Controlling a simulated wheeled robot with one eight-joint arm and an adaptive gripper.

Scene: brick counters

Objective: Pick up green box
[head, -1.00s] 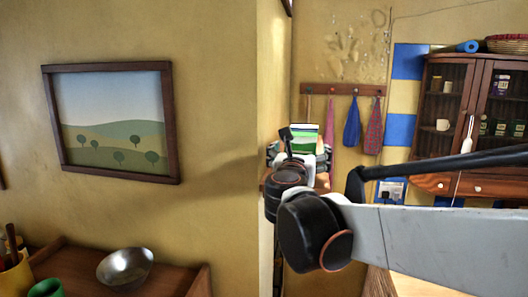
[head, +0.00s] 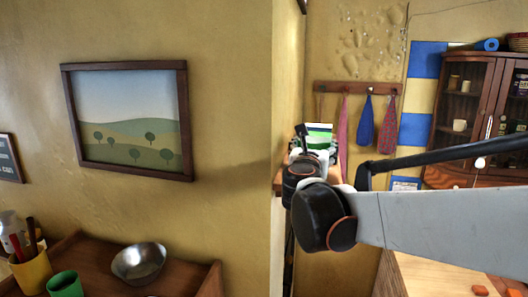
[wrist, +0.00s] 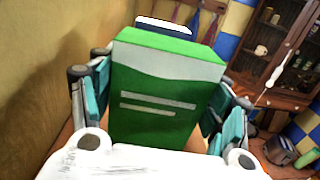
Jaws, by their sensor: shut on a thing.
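The green box (wrist: 160,80) has a bright green top, a pale band and white stripes on its front. In the wrist view it stands between the two teal-padded fingers of my gripper (wrist: 158,105), which is shut on it. In the head view the green box (head: 319,131) shows small at the end of my arm, beside the wall corner, and my gripper (head: 318,147) is mostly hidden behind my own wrist. I cannot tell whether the box's base touches the surface below it.
A wall corner (head: 285,110) stands close left of my arm. A wooden counter (head: 90,262) at lower left holds a metal bowl (head: 139,263), a green cup (head: 65,284) and a yellow holder (head: 31,271). A wooden cabinet (head: 468,110) stands at right. Cloths (head: 364,122) hang behind.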

